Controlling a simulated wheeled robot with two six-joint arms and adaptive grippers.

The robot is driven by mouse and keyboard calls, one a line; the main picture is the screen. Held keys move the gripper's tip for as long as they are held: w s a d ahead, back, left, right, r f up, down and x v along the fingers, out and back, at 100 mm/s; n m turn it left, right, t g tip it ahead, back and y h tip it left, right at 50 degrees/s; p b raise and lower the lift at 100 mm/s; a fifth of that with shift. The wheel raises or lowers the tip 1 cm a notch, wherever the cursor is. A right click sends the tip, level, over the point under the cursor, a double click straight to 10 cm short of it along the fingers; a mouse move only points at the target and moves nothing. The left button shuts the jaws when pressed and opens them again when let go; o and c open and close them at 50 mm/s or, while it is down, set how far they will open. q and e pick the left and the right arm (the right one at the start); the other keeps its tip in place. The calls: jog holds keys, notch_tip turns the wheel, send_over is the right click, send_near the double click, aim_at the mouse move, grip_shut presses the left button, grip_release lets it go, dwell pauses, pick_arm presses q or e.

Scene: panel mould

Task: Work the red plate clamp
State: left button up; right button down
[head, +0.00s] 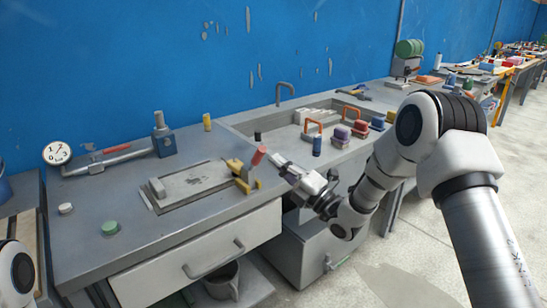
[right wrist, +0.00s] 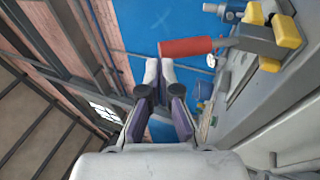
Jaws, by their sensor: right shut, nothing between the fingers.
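The red plate clamp shows in the head view as a red handle (head: 258,156) above yellow parts (head: 241,172) at the right end of a flat grey mould (head: 195,183). In the right wrist view the red handle (right wrist: 186,48) lies level across the picture, on a grey lever, with yellow clamp parts (right wrist: 285,35) to its right. My right gripper (head: 276,161) is shut and empty, just right of the red handle. My left gripper is out of view.
A green button (head: 110,228) and a white knob (head: 65,208) sit on the bench's front left. A gauge (head: 57,153) and a blue block with a pipe (head: 163,141) stand behind the mould. Orange-handled and coloured items (head: 341,132) stand to the right.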

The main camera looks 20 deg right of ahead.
jog(key=shift+x, duration=0.9)
